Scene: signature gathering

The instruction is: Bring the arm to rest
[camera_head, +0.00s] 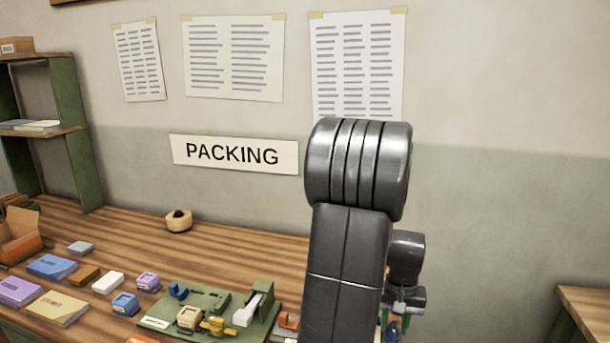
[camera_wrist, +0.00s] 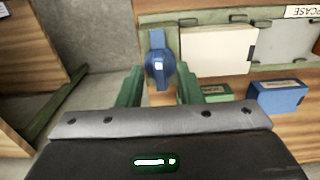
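My gripper (camera_wrist: 160,76) shows in the wrist view with its two green fingers apart. A blue object with a rounded body (camera_wrist: 160,70) is just beyond and between the fingertips, with narrow gaps at its sides, so it does not look gripped. In the head view my gripper (camera_head: 396,306) is low at the right of my dark arm, above a small blue thing (camera_head: 393,330). My arm hides part of the table and wall behind it.
A wooden table (camera_head: 230,242) carries a green tray (camera_head: 200,300), several coloured boxes and a tape roll (camera_head: 178,221). A green shelf (camera_head: 72,140) stands left. Another wooden table (camera_head: 595,305) is at right. In the wrist view, a white card (camera_wrist: 217,50) and blue box (camera_wrist: 277,97) lie right.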

